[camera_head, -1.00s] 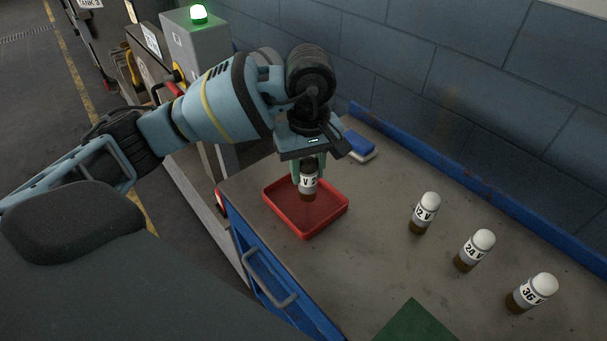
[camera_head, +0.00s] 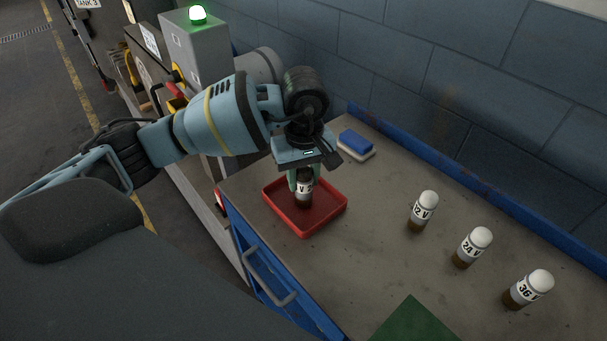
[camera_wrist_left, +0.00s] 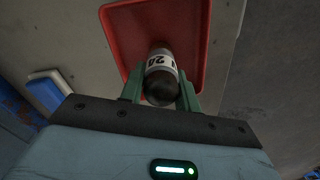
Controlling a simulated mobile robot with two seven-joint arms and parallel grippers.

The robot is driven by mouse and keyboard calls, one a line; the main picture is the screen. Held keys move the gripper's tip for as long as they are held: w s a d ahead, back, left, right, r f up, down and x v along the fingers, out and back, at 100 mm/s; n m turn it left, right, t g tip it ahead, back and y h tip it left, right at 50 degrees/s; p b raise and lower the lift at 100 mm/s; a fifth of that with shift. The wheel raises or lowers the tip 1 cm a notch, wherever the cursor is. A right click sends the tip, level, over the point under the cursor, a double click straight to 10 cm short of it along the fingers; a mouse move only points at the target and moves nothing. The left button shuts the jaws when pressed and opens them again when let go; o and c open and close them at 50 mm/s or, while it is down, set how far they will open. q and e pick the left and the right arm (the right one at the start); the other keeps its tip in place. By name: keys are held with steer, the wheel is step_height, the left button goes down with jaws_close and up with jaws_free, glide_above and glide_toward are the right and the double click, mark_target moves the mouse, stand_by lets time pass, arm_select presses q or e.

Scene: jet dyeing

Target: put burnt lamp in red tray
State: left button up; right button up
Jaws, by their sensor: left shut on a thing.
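The burnt lamp (camera_head: 304,190) has a dark top, a white label band and a brown base. It is upright in my left gripper (camera_head: 303,178), which is shut on it. The lamp is within the outline of the red tray (camera_head: 326,216); I cannot tell whether its base touches the tray floor. In the left wrist view the lamp (camera_wrist_left: 162,75) sits between the green fingers of my left gripper (camera_wrist_left: 160,92), with the red tray (camera_wrist_left: 125,30) behind it. My right gripper is not in view.
Three white-topped lamps stand on the bench to the right, marked 12 V (camera_head: 423,212), 24 V (camera_head: 472,248) and 36 V (camera_head: 528,290). A blue and white block (camera_head: 356,145) lies behind the tray. A green mat (camera_head: 415,322) is at the front. A blue rim (camera_head: 450,172) runs along the wall.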

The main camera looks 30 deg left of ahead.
arm_select(q)
steer(key=o, duration=1)
step_height(320, 180, up, 12)
steer(key=shift+r, duration=0.15)
